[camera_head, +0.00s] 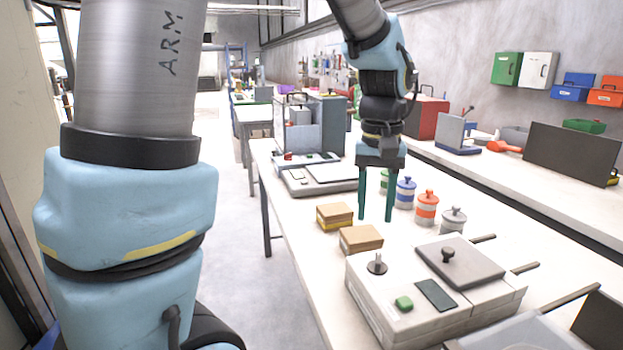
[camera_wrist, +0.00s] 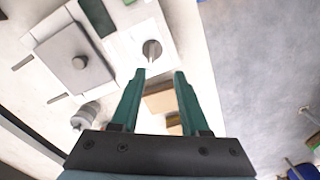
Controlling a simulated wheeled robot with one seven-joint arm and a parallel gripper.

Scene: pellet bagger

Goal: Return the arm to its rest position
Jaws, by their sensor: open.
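My gripper (camera_head: 376,219) hangs from my arm with its two green fingers pointing down, above the long white table (camera_head: 310,262). The fingers are apart and nothing is between them. In the wrist view the gripper (camera_wrist: 158,74) is also open and empty, with the table's machine and boxes beyond it. My arm's upper links fill the left side of the head view, and the forearm comes down from the top centre.
A white machine (camera_head: 395,318) with a grey lid, black knob and green button stands at the table's near end. Two cardboard-coloured boxes (camera_head: 361,239) and several lidded canisters (camera_head: 427,208) stand near the gripper. A scale-like device (camera_head: 315,187) sits behind. Clear floor (camera_head: 225,225) lies left of the table.

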